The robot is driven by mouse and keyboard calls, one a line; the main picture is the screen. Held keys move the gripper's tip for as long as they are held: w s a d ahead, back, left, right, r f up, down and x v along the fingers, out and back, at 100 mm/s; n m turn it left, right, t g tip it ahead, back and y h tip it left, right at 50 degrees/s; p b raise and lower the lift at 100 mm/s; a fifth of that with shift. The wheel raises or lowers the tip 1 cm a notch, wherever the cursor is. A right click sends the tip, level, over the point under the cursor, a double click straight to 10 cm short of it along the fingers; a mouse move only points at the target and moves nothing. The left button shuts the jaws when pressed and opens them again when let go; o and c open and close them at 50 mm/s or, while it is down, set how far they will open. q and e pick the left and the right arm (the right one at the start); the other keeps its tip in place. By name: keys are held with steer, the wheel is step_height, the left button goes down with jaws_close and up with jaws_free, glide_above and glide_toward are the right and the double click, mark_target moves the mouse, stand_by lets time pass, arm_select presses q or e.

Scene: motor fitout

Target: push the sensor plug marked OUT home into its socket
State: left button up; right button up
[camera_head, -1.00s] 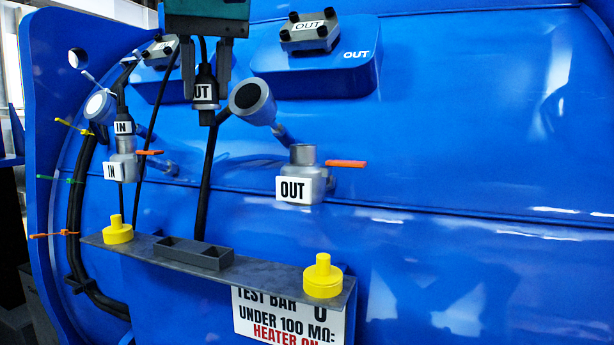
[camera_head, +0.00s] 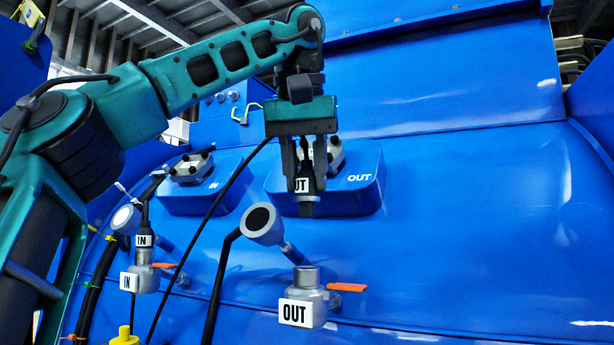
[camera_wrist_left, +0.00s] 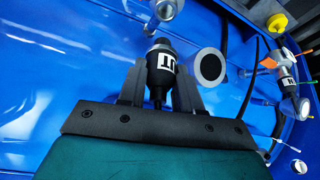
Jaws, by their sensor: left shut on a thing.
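The black sensor plug with a white OUT label (camera_head: 303,186) is held between the fingers of my left gripper (camera_head: 306,180), pointing down. It also shows between the fingers in the left wrist view (camera_wrist_left: 160,65). The grey OUT socket (camera_head: 306,279), with a white OUT tag (camera_head: 295,312) and an orange lever (camera_head: 347,287), stands below the plug. The plug is clearly apart from it, above. In the left wrist view the socket (camera_wrist_left: 168,12) shows at the top edge beyond the plug. My right gripper is not in view.
A grey round cap with a dark face (camera_head: 259,221) sits on a stalk left of the OUT socket. The IN plug (camera_head: 144,241) stands in the IN socket (camera_head: 146,277) further left. A blue OUT box (camera_head: 366,178) is behind my gripper. The blue wall to the right is clear.

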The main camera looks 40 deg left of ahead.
mark_target(304, 195)
arm_select(q)
steer(key=shift+f+b, duration=1.5)
steer(key=shift+f, duration=1.45)
steer(key=shift+r, duration=0.1)
steer(key=shift+p, duration=0.65)
steer(key=shift+p, duration=0.6)
steer(key=shift+f, duration=1.7)
steer(key=o, duration=1.1)
